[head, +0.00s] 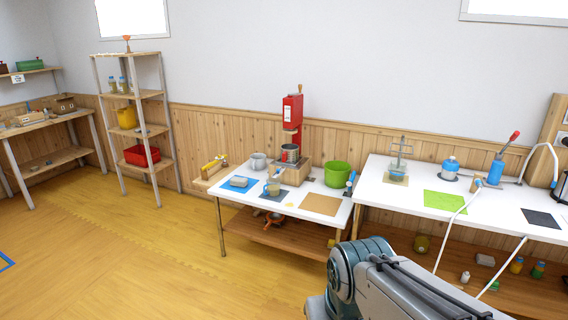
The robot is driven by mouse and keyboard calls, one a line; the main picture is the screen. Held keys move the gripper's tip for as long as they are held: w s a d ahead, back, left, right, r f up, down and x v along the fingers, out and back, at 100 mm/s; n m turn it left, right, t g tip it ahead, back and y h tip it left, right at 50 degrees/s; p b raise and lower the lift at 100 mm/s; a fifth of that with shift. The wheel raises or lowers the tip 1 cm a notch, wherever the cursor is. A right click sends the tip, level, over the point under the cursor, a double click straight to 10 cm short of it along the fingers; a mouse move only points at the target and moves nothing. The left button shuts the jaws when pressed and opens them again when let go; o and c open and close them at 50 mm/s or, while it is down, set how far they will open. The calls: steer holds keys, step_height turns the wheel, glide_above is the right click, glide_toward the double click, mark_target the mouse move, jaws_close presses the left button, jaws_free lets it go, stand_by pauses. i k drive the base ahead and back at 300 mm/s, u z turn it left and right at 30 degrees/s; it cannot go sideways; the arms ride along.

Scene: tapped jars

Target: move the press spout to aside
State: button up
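A red press-like machine (292,112) stands upright at the back of the left white table, on a wooden base (290,172). A metal cylinder (290,153) sits under its red body. A blue device (495,168) with a red-tipped lever stands on the right table. The press spout is too small to make out, and I cannot tell which way it points. Part of my arm shows at the bottom right, in front of the tables. My gripper is outside the picture.
A green pot (337,174), a grey mug (259,161) and a jar (273,187) stand around the red machine. A brown mat (320,204) lies bare at the front. The floor at left is clear.

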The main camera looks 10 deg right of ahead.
mark_target(279, 172)
steer(key=z, duration=0.05)
steer(key=i, duration=0.95)
steer(key=u, duration=0.4)
steer(key=i, duration=2.55)
steer(key=z, duration=1.1)
steer(key=i, duration=0.3)
